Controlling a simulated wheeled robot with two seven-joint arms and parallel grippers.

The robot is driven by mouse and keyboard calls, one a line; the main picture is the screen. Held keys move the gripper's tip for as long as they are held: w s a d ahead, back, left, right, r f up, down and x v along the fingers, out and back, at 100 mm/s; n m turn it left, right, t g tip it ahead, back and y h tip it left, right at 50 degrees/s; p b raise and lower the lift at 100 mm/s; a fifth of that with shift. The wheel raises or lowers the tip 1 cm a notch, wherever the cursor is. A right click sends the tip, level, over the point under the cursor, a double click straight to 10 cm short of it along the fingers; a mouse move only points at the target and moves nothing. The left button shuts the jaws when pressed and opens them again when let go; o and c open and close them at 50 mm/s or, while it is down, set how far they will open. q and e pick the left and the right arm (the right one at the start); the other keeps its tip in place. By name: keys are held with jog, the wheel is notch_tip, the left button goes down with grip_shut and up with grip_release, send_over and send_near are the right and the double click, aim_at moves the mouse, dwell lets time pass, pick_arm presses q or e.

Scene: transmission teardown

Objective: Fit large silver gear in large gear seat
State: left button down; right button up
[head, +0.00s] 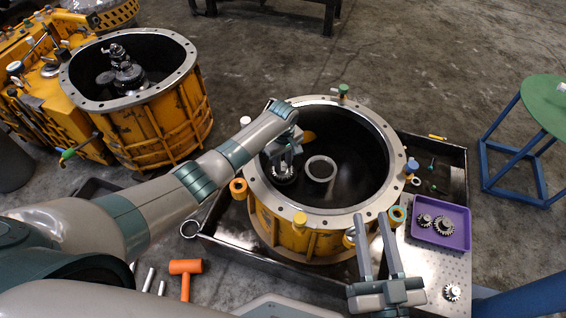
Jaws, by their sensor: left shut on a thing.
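My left arm reaches in over the open yellow housing (310,239). My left gripper (284,155) is inside it and shut on a toothed gear (284,176), which looks like the large silver gear. The gear is in shade at the left of the cavity; I cannot tell whether it touches the floor. A bright silver ring (321,179) lies on the cavity floor to its right, apart from the gear; it may be the large gear seat. My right gripper (374,220) is open and empty in front of the housing's right front rim.
A purple tray (462,235) with two gears stands on the right, and a small gear (452,292) lies in front of it. Coloured plugs line the housing rim. An orange mallet (185,268) lies at the lower left. A second yellow housing (160,125) stands at the back left.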

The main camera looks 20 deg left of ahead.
pick_arm(q)
jog(key=shift+f, duration=0.7)
dwell(1.0)
jog(key=c, duration=1.3)
grip_release()
jog(key=shift+f, duration=0.1)
